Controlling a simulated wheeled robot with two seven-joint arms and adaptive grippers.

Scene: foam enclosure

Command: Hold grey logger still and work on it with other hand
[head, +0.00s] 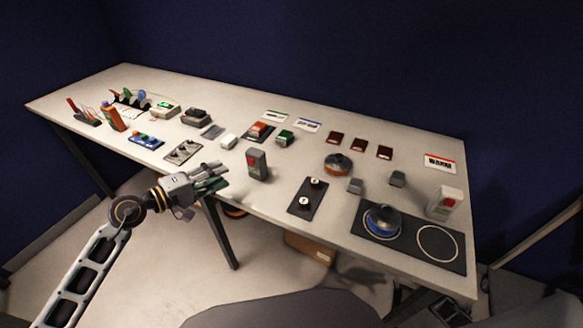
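An upright dark grey box with a red patch on its face (257,164) stands near the front edge of the table; it looks like the grey logger. My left gripper (224,174) reaches in from the left at the table's front edge. Its fingers point right toward the grey box, with a gap between the fingertips and the box. The fingers look apart and nothing shows between them. My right gripper is not in view.
The long table (330,240) is crowded. A black plate with two knobs (307,194) lies right of the grey box. A burner plate with a blue pot (382,222) is at the right end. A small white box (228,142) and a green block (285,138) lie behind.

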